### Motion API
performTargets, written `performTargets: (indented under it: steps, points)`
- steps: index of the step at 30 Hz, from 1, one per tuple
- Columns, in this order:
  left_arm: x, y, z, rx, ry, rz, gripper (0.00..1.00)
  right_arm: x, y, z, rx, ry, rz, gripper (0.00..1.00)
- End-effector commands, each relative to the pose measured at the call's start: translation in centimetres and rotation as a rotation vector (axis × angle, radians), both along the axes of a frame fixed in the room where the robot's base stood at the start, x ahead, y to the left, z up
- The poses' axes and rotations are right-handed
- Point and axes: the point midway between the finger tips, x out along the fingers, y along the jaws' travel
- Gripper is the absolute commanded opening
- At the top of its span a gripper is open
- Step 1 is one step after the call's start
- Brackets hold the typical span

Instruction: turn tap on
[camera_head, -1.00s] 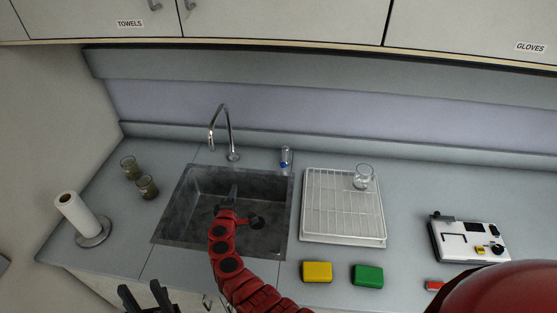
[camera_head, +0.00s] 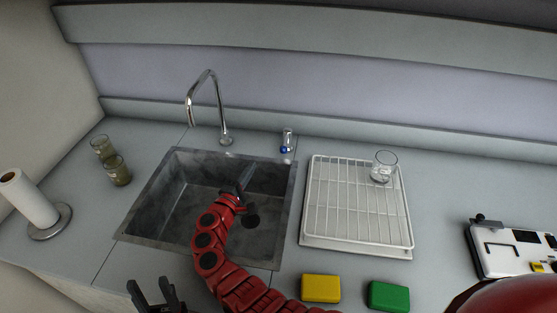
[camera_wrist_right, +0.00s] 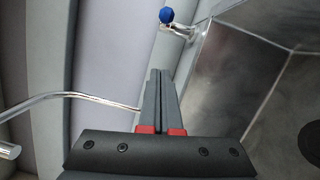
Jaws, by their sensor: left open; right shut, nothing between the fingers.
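The tap is a curved chrome spout (camera_head: 208,82) at the back of the sink; it also shows in the right wrist view (camera_wrist_right: 75,97). A small chrome tap handle (camera_head: 287,140) with a blue end stands to its right, behind the sink's back right corner; the blue end (camera_wrist_right: 167,15) shows in the right wrist view. My right gripper (camera_head: 243,171) is shut and empty over the sink, apart from the handle. In its wrist view, its fingertips (camera_wrist_right: 160,72) point toward the handle. My left gripper (camera_head: 157,287) is open at the bottom edge, low in front of the counter.
The dark sink (camera_head: 160,205) lies below my right arm. A white drying rack (camera_head: 355,215) with a clear beaker (camera_head: 384,166) is to its right. Yellow (camera_head: 320,288) and green (camera_head: 388,296) sponges lie in front. Two brownish glasses (camera_head: 118,170) and a paper roll (camera_head: 27,200) are at left.

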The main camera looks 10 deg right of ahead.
Motion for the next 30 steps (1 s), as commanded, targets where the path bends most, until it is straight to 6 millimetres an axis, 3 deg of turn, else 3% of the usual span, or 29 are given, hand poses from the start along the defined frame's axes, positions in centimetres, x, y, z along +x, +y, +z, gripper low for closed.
performTargets:
  steps: [1, 7, 18, 27, 30]
  points:
    - [0.0, 0.0, -0.8, 0.0, -0.001, 0.0, 0.5, 0.0, 0.1, -0.8, 0.0, -0.001, 0.0, 0.0]
    - [0.0, 0.0, -0.7, 0.0, -0.001, 0.0, 0.5, 0.9, -0.6, -0.5, -0.002, -0.001, -0.001, 0.0]
    - [0.0, 0.0, -1.1, 0.0, -0.001, 0.0, 0.5, 5.9, -4.3, -0.3, -0.002, -0.001, -0.003, 0.0]
    - [0.0, 0.0, -2.0, 0.0, -0.001, 0.0, 0.5, 8.3, -6.0, -0.3, -0.001, 0.0, -0.001, 0.0]
    - [0.0, 0.0, -0.7, 0.0, -0.001, 0.0, 0.5, 7.8, -6.7, 0.2, 0.004, 0.0, 0.001, 0.0]
